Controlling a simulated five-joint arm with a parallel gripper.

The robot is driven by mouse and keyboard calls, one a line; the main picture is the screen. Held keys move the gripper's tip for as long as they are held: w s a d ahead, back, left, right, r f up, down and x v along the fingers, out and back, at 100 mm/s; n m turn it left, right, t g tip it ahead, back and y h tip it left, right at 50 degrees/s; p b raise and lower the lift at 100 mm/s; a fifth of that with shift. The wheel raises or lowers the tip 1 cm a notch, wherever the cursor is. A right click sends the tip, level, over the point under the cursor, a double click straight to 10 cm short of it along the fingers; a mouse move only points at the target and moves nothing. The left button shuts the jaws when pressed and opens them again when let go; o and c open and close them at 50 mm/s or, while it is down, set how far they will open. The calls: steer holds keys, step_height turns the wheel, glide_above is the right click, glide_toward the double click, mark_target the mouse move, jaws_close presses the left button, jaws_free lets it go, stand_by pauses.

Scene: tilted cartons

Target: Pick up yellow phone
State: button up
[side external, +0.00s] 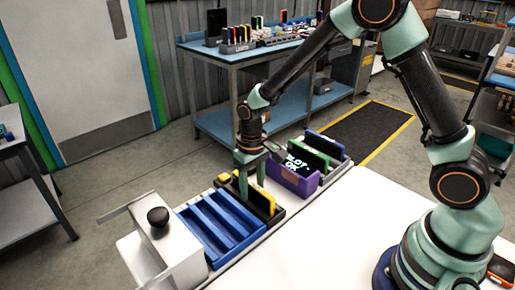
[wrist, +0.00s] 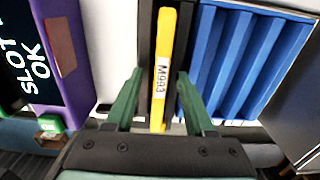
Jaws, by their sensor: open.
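The yellow phone (wrist: 166,40) stands on edge in a narrow black carton (wrist: 146,30), with a white label reading M993 in the wrist view. In the side view the yellow phone (side external: 266,199) shows at the right end of the black carton (side external: 279,214). My gripper (wrist: 159,78) is open, with one green finger on each side of the phone and a visible gap on both sides. In the side view my gripper (side external: 252,188) points down over the carton; whether a finger touches the phone cannot be told.
A blue slotted carton (side external: 217,228) is close beside the black carton. A metal box with a black knob (side external: 158,216) stands at the left end.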

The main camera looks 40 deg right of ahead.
jaws_close()
steer(key=shift+r, duration=0.1)
step_height(320, 180, up, 19)
glide_toward(252, 183)
steer(key=a+f, duration=0.5)
steer(key=a, duration=0.2)
steer(key=shift+f, duration=2.6)
